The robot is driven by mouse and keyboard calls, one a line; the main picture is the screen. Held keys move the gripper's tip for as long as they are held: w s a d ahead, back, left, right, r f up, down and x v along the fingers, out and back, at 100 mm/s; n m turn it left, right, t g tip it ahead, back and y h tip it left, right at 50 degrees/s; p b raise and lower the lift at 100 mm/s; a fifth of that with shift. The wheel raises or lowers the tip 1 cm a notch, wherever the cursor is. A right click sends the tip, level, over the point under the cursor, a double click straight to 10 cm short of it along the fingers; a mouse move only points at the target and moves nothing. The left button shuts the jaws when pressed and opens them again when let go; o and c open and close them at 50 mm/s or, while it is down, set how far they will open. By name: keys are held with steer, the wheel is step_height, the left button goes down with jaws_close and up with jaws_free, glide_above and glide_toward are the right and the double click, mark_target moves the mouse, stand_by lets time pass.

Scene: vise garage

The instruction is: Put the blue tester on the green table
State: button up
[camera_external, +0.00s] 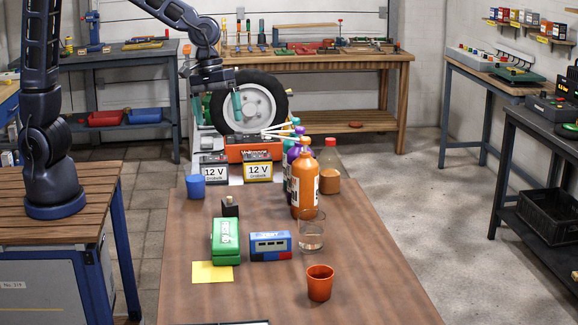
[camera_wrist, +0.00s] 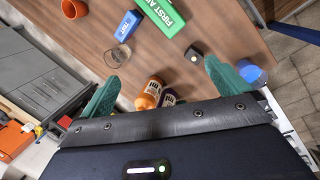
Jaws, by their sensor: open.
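The blue tester (camera_external: 270,246), a small box with a display on its face, stands on the brown wooden table (camera_external: 200,300) just right of a green first aid box (camera_external: 224,241). In the wrist view the tester (camera_wrist: 124,25) lies near the top, beside the first aid box (camera_wrist: 160,12). My gripper (camera_external: 216,106) is high over the far end of the table, well away from the tester. In the wrist view its green fingers (camera_wrist: 161,76) are wide apart with nothing held between them. I cannot make out a table with a green top.
Bottles (camera_external: 305,188) and a clear glass (camera_external: 311,232) stand right of the tester. An orange cup (camera_external: 320,283) is in front, a yellow note (camera_external: 212,272) front left. A blue cup (camera_external: 195,187) and batteries (camera_external: 258,170) stand farther back.

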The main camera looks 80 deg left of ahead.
steer(key=w+d+f+n+g, duration=0.1)
steer(key=w+d+f+n, duration=0.3)
steer(key=w+d+f, duration=0.5)
steer(key=n+y, duration=0.1)
steer(key=n, duration=0.2)
glide_toward(270, 235)
steer(key=shift+w+a+f, duration=0.1)
steer(key=shift+f, duration=0.1)
steer(key=shift+w+d+f, duration=0.15)
steer(key=shift+d+f, duration=0.1)
steer(key=shift+f, duration=0.3)
steer(key=f, duration=0.7)
steer(key=d+f, duration=0.1)
steer(key=f, duration=0.2)
steer(key=shift+f, duration=0.3)
steer(key=shift+c, duration=0.4)
steer(key=c, duration=0.7)
steer(key=shift+c, duration=0.2)
steer(key=shift+r, duration=0.15)
